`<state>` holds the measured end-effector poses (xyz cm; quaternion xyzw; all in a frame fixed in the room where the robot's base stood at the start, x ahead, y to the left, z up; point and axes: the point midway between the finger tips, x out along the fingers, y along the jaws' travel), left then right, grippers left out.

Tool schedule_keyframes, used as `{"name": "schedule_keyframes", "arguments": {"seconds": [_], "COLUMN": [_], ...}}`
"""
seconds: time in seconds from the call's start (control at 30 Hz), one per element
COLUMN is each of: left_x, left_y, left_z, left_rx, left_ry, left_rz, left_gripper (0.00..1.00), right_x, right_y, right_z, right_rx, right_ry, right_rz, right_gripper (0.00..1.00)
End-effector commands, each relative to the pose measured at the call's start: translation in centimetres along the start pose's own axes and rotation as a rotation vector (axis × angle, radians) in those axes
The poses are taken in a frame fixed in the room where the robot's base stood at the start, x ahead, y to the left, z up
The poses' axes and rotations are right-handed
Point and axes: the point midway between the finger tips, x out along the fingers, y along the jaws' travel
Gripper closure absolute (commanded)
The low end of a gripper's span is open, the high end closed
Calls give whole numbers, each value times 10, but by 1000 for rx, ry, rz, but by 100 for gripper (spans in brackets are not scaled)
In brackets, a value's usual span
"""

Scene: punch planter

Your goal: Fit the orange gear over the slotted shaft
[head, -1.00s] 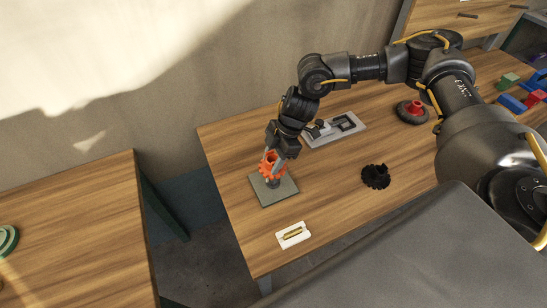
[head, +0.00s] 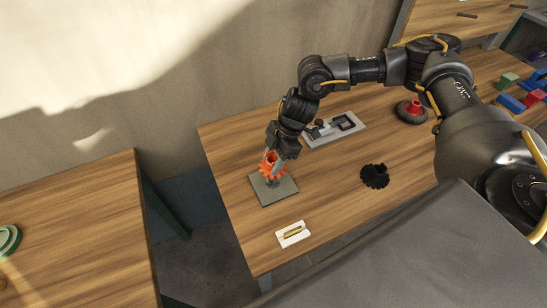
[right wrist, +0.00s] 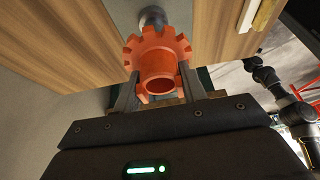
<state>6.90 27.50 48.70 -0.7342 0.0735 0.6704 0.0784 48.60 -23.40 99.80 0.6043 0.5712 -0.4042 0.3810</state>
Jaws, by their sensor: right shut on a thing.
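The orange gear (head: 270,169) is held by its hub between the fingers of my right gripper (head: 273,160). In the right wrist view the gear (right wrist: 157,62) has its teeth beyond the fingertips and its open hub toward the camera. The grey shaft (head: 273,183) stands on a square grey-green plate (head: 267,196), directly under the gear. The shaft's lower part also shows in the right wrist view (right wrist: 152,17). Its top and slot are hidden, so I cannot tell whether the gear is around the shaft or just above it. My left gripper is not in view.
A black gear (head: 375,176) lies right of the plate. A white block with a brass pin (head: 292,234) lies near the front edge. A grey tray (head: 335,129) and a black wheel with a red hub (head: 411,111) sit farther back. Free wood lies between them.

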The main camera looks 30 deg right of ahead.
Motion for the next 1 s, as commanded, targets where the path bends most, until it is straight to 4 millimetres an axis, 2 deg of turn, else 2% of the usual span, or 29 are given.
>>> {"name": "schedule_keyframes", "arguments": {"seconds": [1.0], "left_x": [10], "left_y": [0], "left_z": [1], "left_rx": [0], "left_ry": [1], "left_rz": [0], "left_gripper": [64], "right_x": [18], "right_y": [1], "right_z": [7], "right_rx": [0], "right_ry": [1], "right_rz": [2], "right_gripper": [86]}}
